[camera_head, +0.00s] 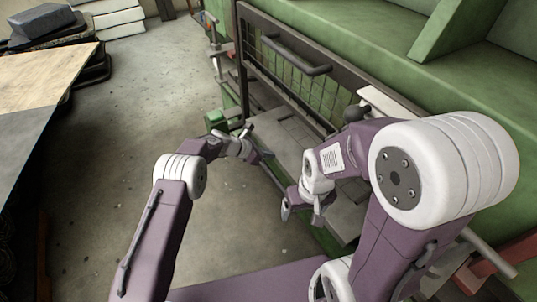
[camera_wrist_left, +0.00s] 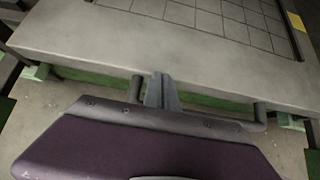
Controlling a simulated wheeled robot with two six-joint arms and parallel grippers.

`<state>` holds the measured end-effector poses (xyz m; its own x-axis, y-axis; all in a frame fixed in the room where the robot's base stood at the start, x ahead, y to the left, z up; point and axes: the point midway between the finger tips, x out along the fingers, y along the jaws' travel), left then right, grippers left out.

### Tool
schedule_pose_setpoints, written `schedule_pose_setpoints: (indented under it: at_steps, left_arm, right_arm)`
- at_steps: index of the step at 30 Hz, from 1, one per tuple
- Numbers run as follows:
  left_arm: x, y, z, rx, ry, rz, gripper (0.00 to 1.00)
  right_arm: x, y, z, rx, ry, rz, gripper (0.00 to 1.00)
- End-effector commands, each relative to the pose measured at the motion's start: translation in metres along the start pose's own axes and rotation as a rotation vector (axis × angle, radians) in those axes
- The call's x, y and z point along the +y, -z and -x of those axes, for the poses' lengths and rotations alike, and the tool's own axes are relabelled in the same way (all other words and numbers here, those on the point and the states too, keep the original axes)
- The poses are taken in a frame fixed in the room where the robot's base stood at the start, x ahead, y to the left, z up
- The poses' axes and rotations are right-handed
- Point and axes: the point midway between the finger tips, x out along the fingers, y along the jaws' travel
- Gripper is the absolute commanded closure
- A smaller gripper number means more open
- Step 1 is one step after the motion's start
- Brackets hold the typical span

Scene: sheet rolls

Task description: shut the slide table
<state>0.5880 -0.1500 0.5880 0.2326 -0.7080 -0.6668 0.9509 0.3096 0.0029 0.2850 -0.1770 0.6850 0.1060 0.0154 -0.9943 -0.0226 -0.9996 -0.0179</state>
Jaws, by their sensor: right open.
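The slide table (camera_head: 288,132) is a grey slab that stands out from the green machine in the head view. In the left wrist view its grooved grey top (camera_wrist_left: 110,38) fills the upper part. A bar handle (camera_wrist_left: 260,115) runs along its front edge, partly hidden by my gripper. My left gripper (camera_head: 258,146) is at the table's front edge. In the left wrist view its fingers (camera_wrist_left: 163,90) are close together between the handle's posts, near the slab's edge. Contact is not clear. My right gripper (camera_head: 302,214) is open and empty, near the table's front side.
A dark framed mesh guard (camera_head: 290,75) with a grey handle (camera_head: 295,56) stands above the table. The green machine (camera_head: 370,35) fills the upper right. A wooden-topped table (camera_head: 40,75) stands at left. The concrete floor (camera_head: 140,105) between is clear.

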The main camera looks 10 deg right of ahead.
Motion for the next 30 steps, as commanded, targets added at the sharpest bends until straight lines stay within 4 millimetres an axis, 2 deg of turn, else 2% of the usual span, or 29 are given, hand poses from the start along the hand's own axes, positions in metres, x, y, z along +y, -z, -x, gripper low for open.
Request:
schedule_pose_setpoints:
  at_steps: [4, 7, 15, 19, 30]
  left_arm:
    - [-0.002, 0.004, -0.002, 0.006, 0.004, 0.002, 1.00]
    - [-0.002, 0.002, 0.008, 0.006, 0.004, 0.002, 1.00]
    - [-0.001, -0.002, 0.068, 0.001, 0.000, 0.003, 1.00]
    - [-0.001, -0.001, 0.086, -0.001, -0.002, 0.000, 1.00]
    - [-0.001, 0.000, 0.093, -0.002, -0.001, -0.001, 1.00]
  right_arm:
    - [0.000, 0.000, 0.000, 0.000, 0.000, 0.000, 0.17]
    - [0.000, 0.001, 0.004, 0.000, 0.000, 0.000, 0.17]
    - [-0.001, 0.003, 0.024, 0.000, 0.000, 0.000, 0.17]
    - [-0.001, 0.003, 0.027, 0.000, 0.000, 0.000, 0.17]
    - [-0.001, 0.003, 0.027, 0.000, 0.000, 0.000, 0.17]
